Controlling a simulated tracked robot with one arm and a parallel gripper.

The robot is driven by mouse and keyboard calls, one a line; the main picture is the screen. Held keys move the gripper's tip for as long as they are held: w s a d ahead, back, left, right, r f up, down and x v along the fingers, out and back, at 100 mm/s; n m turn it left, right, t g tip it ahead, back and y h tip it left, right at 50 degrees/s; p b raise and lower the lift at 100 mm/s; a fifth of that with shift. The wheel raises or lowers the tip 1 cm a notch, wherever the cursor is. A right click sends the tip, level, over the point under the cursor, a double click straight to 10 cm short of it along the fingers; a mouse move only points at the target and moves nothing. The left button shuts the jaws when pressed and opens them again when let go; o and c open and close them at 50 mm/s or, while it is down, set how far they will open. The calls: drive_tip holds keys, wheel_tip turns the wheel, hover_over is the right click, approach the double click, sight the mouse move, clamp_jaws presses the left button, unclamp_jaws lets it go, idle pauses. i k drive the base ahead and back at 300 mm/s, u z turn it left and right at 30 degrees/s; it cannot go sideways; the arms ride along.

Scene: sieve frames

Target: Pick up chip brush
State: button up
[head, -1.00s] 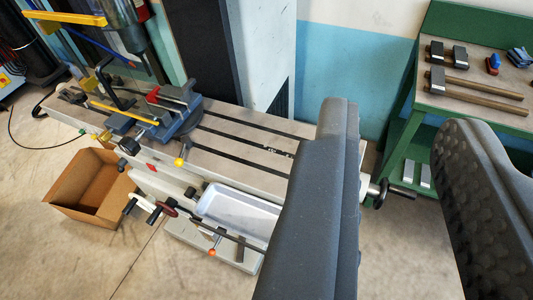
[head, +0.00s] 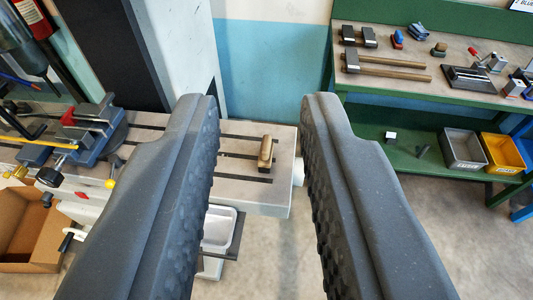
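A small tan and brown block-like thing (head: 265,152), which looks like the chip brush, lies on the grey slotted machine table near its right end. My gripper (head: 262,103) is open, with its two dark padded fingers wide apart. The brush shows in the gap between the fingers, beyond and below them, and nothing is held. It seems clear of both fingers. The left finger hides part of the machine table.
A blue-grey vise (head: 92,135) sits on the table at left. A cardboard box (head: 28,225) and a white tray (head: 218,228) are lower down. A green bench (head: 385,85) with hammers and tools stands at right, with grey and yellow bins (head: 503,153) on its shelf.

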sight(266, 148)
drive_tip(key=u, duration=1.6)
drive_tip(key=i, duration=0.3)
drive_tip(key=z, duration=1.4)
drive_tip(key=i, duration=0.5)
drive_tip(key=u, duration=0.05)
